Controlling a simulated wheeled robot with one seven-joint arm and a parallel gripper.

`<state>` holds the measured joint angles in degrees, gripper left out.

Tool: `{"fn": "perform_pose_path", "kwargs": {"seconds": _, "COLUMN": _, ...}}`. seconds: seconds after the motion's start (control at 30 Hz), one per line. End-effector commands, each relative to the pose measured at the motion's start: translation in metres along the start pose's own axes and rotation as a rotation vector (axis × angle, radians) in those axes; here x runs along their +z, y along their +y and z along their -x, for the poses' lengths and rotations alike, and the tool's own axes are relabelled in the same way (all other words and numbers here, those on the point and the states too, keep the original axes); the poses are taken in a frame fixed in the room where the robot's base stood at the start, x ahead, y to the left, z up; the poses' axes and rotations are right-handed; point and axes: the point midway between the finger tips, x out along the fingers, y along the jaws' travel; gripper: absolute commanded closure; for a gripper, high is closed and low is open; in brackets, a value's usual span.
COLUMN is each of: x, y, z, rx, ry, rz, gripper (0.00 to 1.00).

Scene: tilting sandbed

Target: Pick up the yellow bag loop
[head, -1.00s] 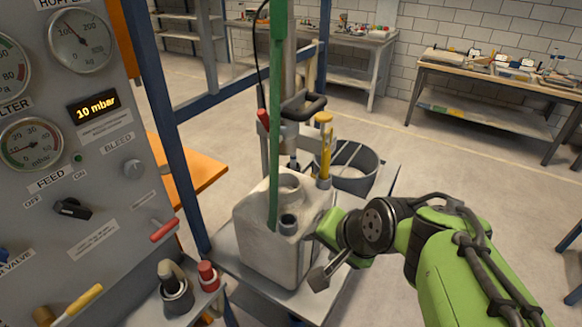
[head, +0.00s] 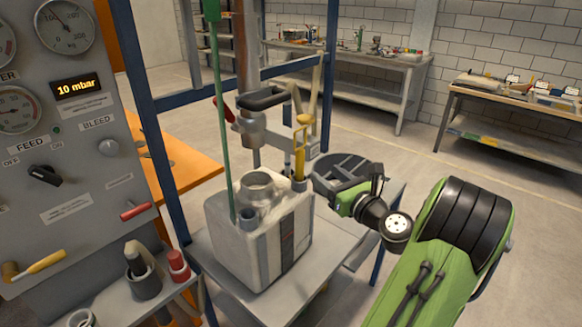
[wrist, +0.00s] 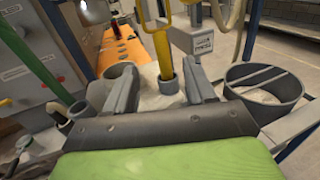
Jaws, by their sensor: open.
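The yellow bag loop (head: 301,145) stands upright in a small grey holder (head: 299,184) at the back right corner of the white container (head: 250,240). In the wrist view the yellow bag loop (wrist: 163,50) rises from its round grey holder, ahead of my gripper (wrist: 158,78). My gripper's two grey fingers are spread, one on each side of the loop's lower end in the picture, with nothing held. In the head view my gripper (head: 322,186) is just right of the holder. I cannot tell whether it touches the holder.
A round grey bucket with a crossbar (wrist: 264,88) stands right of my gripper. A green rod (head: 222,120) rises at the container's left. A gauge panel (head: 75,130) and a blue frame post (head: 155,130) stand left. Free floor lies to the right.

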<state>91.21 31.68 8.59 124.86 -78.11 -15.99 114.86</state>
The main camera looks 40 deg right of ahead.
Motion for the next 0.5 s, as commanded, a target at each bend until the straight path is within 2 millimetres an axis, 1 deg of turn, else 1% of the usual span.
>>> {"fn": "perform_pose_path", "kwargs": {"seconds": 0.03, "x": 0.001, "y": 0.002, "z": -0.015, "rx": 0.008, "ry": 0.000, "rz": 0.002, "gripper": 0.45}}
{"fn": "perform_pose_path", "kwargs": {"seconds": 0.2, "x": 0.001, "y": 0.003, "z": -0.057, "rx": 0.007, "ry": -0.001, "rz": 0.004, "gripper": 0.45}}
{"fn": "perform_pose_path", "kwargs": {"seconds": 0.3, "x": 0.001, "y": 0.002, "z": -0.073, "rx": 0.006, "ry": 0.002, "rz": 0.004, "gripper": 0.45}}
{"fn": "perform_pose_path", "kwargs": {"seconds": 0.43, "x": 0.000, "y": 0.002, "z": -0.088, "rx": 0.006, "ry": 0.001, "rz": 0.003, "gripper": 0.45}}
{"fn": "perform_pose_path", "kwargs": {"seconds": 0.5, "x": -0.001, "y": 0.003, "z": -0.101, "rx": 0.007, "ry": 0.002, "rz": 0.005, "gripper": 0.45}}
